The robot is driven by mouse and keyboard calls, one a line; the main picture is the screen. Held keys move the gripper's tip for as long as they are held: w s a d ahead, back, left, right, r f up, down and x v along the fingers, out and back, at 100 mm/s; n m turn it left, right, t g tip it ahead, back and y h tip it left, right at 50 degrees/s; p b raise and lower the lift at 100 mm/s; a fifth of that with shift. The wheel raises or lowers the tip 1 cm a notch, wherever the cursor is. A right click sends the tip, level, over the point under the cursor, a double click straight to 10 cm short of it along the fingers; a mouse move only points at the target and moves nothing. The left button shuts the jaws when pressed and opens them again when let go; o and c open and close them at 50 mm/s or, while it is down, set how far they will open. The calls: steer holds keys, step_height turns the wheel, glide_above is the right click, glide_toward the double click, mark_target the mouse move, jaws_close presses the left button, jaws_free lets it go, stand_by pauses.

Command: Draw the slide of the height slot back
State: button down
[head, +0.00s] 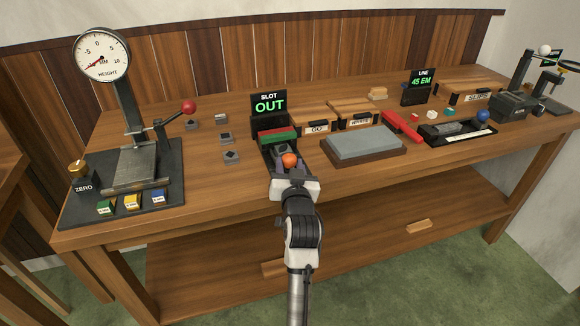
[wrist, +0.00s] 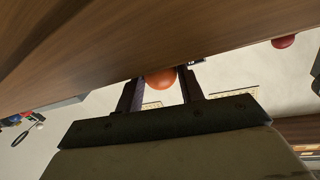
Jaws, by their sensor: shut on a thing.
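The height slot (head: 279,134) stands near the middle of the bench, with a green and red body under a black sign (head: 269,103) reading "SLOT OUT". Its slide ends in an orange ball knob (head: 289,160) on the near side. My gripper (head: 290,167) reaches in from the front edge and is shut on the orange knob. In the wrist view the knob (wrist: 161,78) sits between the two fingers (wrist: 162,90). The rest of the slide is largely hidden by my gripper in the head view.
A height gauge (head: 103,54) with a red-knobbed lever (head: 189,107) stands at left, with several small grey blocks (head: 230,157) between it and the slot. A grey stone slab (head: 363,144) lies close to the right of my gripper. Labelled wooden boxes (head: 356,116) stand behind it.

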steer(key=shift+s+d, duration=0.25)
steer(key=shift+s, duration=0.55)
steer(key=shift+s+d, duration=0.25)
steer(key=shift+s, duration=0.55)
steer(key=c, duration=0.9)
jaws_free()
steer(key=s+d+p, duration=0.1)
steer(key=s+p, duration=0.1)
steer(key=s, duration=1)
steer(key=shift+d, duration=0.25)
